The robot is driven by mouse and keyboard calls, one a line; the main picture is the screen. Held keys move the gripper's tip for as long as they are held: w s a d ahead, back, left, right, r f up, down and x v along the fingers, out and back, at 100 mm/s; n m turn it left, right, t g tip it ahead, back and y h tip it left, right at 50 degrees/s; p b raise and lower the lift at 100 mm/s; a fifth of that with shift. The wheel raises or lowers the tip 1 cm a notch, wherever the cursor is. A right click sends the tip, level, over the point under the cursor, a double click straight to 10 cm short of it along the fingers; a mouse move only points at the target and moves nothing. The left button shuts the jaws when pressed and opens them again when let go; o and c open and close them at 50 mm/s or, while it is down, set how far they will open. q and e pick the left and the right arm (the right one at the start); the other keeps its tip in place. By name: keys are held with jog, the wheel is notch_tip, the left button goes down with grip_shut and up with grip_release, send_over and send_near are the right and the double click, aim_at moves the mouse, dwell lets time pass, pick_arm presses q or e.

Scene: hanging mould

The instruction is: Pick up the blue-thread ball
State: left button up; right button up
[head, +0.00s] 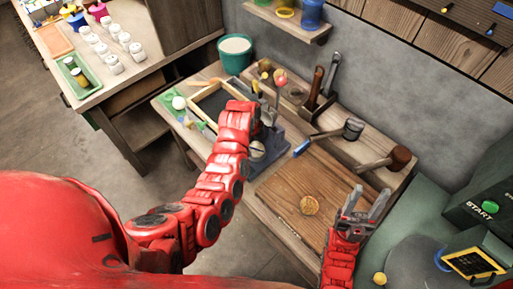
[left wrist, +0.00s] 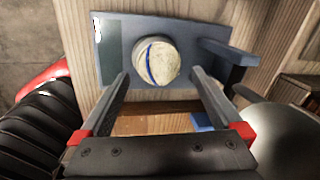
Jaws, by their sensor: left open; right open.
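The blue-thread ball (left wrist: 157,61), cream with a blue line across it, rests on a blue-grey holder (left wrist: 112,65) in the left wrist view. In the head view the ball (head: 257,150) shows just below my left gripper, partly hidden. My left gripper (left wrist: 158,78) is open, its two fingers pointing toward the ball with one tip to each side. I cannot tell whether the fingers touch it. My right gripper (head: 367,202) is open and empty over the right edge of the wooden board (head: 335,185).
A framed tray (head: 207,103), a white ball (head: 179,102) and a teal bucket (head: 235,57) are at the far left. A START-button machine (head: 485,210) stands right.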

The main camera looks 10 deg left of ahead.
aim_at(256, 145)
pick_arm(q)
jog(key=shift+f+p, duration=0.45)
jog(key=shift+f, duration=0.3)
jog(key=shift+w+d+f, duration=0.1)
jog(key=shift+w+f, duration=0.05)
jog(key=shift+f, duration=0.35)
jog(key=shift+w+f, duration=0.15)
jog(key=shift+f, duration=0.6)
jog(key=c, duration=1.3)
